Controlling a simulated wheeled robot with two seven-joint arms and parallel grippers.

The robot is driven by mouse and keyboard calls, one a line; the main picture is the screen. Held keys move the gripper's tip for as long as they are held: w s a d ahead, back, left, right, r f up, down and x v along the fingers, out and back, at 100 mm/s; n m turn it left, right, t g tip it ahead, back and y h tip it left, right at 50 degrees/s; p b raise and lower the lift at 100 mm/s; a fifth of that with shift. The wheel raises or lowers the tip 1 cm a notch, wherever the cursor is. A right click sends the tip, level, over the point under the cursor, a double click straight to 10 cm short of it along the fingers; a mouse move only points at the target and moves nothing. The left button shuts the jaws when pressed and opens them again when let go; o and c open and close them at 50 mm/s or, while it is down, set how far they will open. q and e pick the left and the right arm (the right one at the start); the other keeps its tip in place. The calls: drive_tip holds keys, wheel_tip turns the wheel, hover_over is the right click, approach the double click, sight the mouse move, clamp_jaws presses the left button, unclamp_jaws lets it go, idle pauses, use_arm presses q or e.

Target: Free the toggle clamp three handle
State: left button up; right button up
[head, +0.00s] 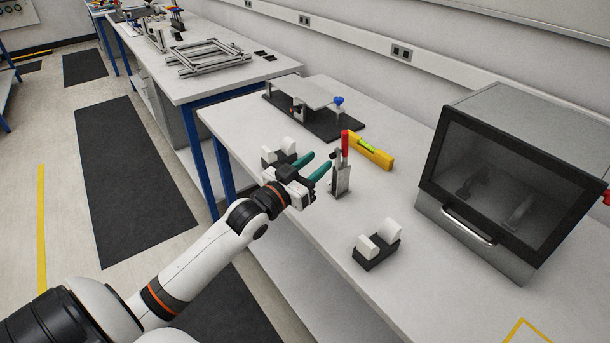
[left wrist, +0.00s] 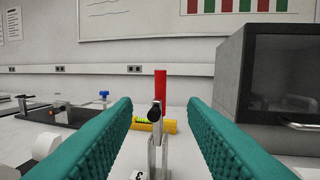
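The toggle clamp (head: 341,178) stands upright on the white bench, a grey metal body with a red handle (head: 345,143) pointing up. In the left wrist view the red handle (left wrist: 160,88) rises between my fingers, beyond their tips, above the metal clamp body (left wrist: 157,155). My left gripper (head: 318,163) has teal fingers spread apart. It is open and empty, just left of the clamp and apart from the handle. A label on the clamp base is only partly seen in the left wrist view. My right gripper is in neither view.
A yellow spirit level (head: 371,150) lies behind the clamp. A black fixture plate (head: 320,122) with a blue knob is farther back. A black holder with white rollers (head: 377,245) stands front right, another (head: 279,152) behind my gripper. A glass-fronted cabinet (head: 502,185) stands right.

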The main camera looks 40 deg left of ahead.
use_arm(q)
drive_tip(key=shift+s+a+f, duration=0.1)
drive_tip(key=shift+s, duration=0.7)
drive_tip(key=shift+s+a+f, duration=0.1)
drive_tip(key=shift+s, duration=0.65)
